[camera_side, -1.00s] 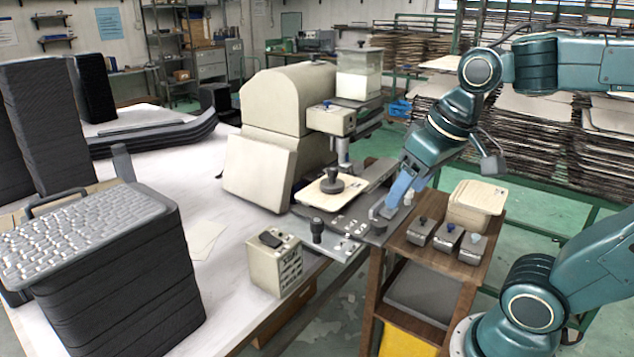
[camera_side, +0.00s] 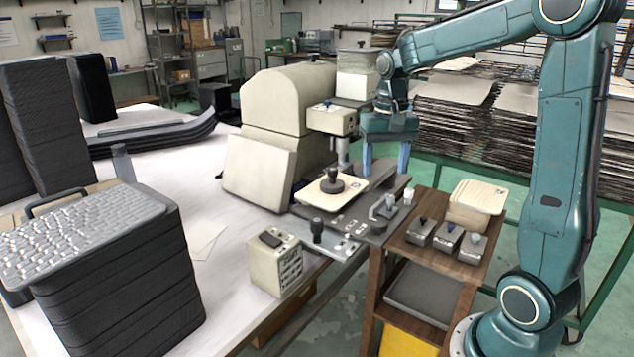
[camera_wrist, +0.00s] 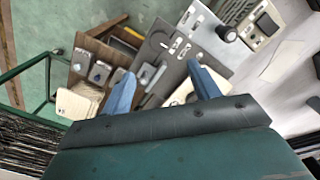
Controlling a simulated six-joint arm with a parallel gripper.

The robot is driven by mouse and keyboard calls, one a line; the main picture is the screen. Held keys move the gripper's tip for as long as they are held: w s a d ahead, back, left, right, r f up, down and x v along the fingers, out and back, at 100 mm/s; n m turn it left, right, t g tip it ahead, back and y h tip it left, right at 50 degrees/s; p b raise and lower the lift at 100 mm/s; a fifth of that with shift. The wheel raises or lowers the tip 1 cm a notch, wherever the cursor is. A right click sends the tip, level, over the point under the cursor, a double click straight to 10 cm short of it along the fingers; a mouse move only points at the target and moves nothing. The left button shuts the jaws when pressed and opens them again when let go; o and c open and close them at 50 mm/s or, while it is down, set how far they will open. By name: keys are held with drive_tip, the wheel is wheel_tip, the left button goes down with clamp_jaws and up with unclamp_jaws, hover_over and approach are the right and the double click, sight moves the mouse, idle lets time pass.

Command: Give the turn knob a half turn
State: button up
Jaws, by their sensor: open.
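A pale grey turn knob (camera_side: 384,207) with a raised grip stands on the dark grey panel (camera_side: 365,222) at the right end of the bench. In the wrist view the knob (camera_wrist: 150,74) lies between my fingertips in the picture. My gripper (camera_side: 385,174) is open and empty, pointing down above and behind the knob, apart from it. Its two blue fingers also show in the wrist view (camera_wrist: 160,72), spread wide.
A cream plate with a dark round knob (camera_side: 333,184) lies left of the panel. A black knob (camera_side: 317,228) and cream switch box (camera_side: 275,262) are nearer. A brown cart (camera_side: 410,250) with small knobbed blocks stands right. The cream machine (camera_side: 285,110) rises behind.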

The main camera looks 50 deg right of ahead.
sight(379, 221)
drive_tip(key=shift+d+f, duration=0.1)
drive_tip(key=shift+d, duration=0.05)
drive_tip(key=shift+f, duration=0.1)
wheel_tip(379, 221, down, 14)
drive_tip(key=shift+r, duration=0.2)
idle(0.6)
drive_tip(key=c, duration=1)
